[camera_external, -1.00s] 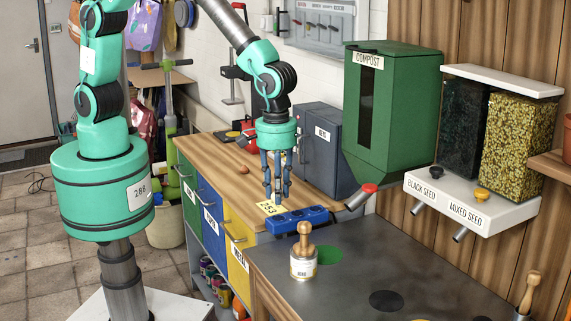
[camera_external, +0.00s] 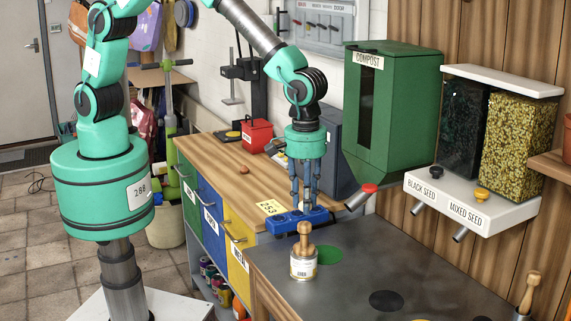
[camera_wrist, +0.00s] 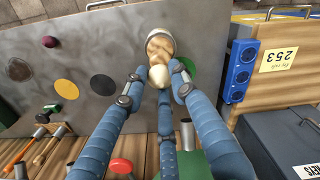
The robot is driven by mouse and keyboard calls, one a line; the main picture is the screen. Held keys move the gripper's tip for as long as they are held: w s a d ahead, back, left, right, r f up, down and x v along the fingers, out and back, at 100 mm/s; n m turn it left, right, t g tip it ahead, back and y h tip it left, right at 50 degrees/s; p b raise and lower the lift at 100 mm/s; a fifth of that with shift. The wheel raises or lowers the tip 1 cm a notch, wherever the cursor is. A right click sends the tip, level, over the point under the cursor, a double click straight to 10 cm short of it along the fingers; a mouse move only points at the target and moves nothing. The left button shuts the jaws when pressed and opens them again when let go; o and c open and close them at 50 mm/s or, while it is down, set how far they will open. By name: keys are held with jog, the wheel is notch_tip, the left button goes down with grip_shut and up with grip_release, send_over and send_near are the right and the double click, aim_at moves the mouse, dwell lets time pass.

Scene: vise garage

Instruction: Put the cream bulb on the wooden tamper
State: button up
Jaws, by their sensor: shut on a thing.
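The cream bulb (camera_wrist: 158,77) is between the fingertips of my gripper in the wrist view. My gripper (camera_external: 305,203) is shut on it; in the external view the fingers hide the bulb. The wooden tamper (camera_external: 304,238) stands upright in a white labelled can (camera_external: 303,266) on the grey bench top. My fingertips are above and behind the tamper in the external view. In the wrist view the tamper (camera_wrist: 160,46) shows just beyond the bulb, partly covered by it. I cannot tell the exact gap between them.
A blue block with holes (camera_external: 290,222) lies behind the tamper, near a yellow 253 label (camera_external: 270,207). The green compost bin (camera_external: 394,115) and its spout stand to the right. Another wooden-handled tool (camera_external: 533,285) stands at far right. The grey bench top (camera_external: 340,285) is mostly clear.

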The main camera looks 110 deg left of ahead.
jog(key=shift+f, duration=1.75)
jog(key=shift+f, duration=0.15)
jog(key=o, duration=0.9)
jog(key=shift+c, duration=0.2)
notch_tip(320, 180, up, 12)
jog(key=shift+f, duration=0.25)
jog(key=shift+r, duration=0.4)
